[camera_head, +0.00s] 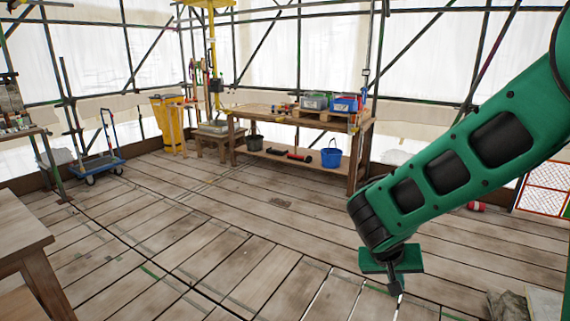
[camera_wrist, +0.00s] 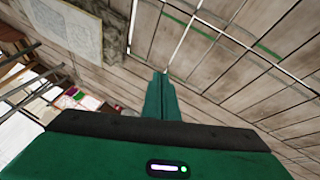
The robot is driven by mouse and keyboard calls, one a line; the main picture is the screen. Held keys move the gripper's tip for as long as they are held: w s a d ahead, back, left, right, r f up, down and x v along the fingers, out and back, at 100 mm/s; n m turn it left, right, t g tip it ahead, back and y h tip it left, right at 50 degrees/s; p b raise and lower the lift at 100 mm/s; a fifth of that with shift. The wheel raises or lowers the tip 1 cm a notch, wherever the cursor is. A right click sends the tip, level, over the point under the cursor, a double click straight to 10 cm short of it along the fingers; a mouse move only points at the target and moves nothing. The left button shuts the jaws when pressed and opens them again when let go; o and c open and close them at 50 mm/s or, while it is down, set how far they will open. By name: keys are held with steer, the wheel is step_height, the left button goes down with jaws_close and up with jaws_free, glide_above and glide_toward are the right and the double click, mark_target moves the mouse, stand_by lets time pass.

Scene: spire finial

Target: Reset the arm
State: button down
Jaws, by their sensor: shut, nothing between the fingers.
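My green arm comes in from the right in the head view and bends down at a dark wrist joint. My gripper (camera_head: 397,288) hangs above the plank floor, pointing down, with its fingers together and nothing held. In the wrist view my gripper (camera_wrist: 163,76) shows as closed green fingers over the wooden planks. No object touches it.
A blue trolley (camera_head: 97,163) is at left, and a wooden table (camera_head: 20,232) at front left. The middle floor (camera_head: 200,230) is clear.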

steer(key=s+d+r+m+g+y, duration=0.1)
steer(key=s+d, duration=0.3)
steer(key=s, duration=0.4)
steer(key=s+d+r+m+g+y, duration=0.1)
steer(key=s+d+r, duration=0.3)
steer(key=s, duration=0.4)
steer(key=s+d+r+m+g+y, duration=0.1)
steer(key=s+d+r+y, duration=0.2)
steer(key=s+d, duration=0.2)
steer(key=s, duration=0.3)
steer(key=shift+s+r, duration=0.2)
steer(key=shift+r, duration=0.05)
steer(key=shift+d, duration=0.1)
